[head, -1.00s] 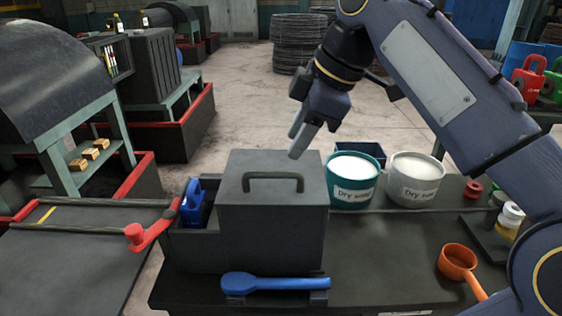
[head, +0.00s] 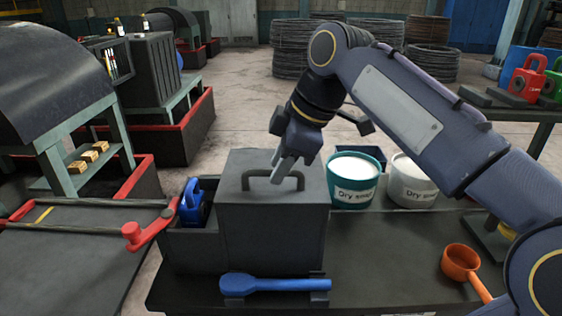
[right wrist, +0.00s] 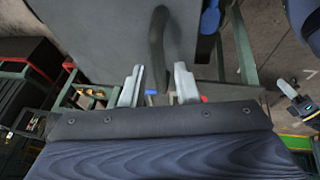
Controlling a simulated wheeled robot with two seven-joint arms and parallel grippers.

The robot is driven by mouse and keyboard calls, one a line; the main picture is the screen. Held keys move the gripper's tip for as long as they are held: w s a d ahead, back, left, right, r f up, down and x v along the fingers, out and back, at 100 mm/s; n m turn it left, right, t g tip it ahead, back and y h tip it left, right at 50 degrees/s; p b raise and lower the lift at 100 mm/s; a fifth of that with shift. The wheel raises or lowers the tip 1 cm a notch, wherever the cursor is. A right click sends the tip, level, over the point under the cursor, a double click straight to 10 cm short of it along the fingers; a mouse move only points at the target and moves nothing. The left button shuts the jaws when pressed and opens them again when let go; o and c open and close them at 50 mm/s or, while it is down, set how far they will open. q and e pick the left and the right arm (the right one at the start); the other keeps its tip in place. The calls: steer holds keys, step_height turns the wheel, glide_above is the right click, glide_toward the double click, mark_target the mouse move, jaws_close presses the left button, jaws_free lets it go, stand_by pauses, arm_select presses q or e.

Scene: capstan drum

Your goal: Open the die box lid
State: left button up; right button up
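The die box (head: 268,240) is a dark grey box on the bench. Its lid (head: 240,185) is down, with a dark bar handle (head: 297,178) on top. My right gripper (head: 281,172) is just above and behind the handle in the head view. In the right wrist view its two fingers (right wrist: 159,84) are apart with nothing between them. The handle (right wrist: 157,40) lies just beyond the fingertips there. What looks like my left gripper (right wrist: 288,90) shows at the right edge of the wrist view, too small to tell its state.
A blue die (head: 191,205) sits in the open compartment left of the lid. A red-ended lever (head: 150,232) reaches beside it.

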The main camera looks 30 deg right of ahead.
jaws_close()
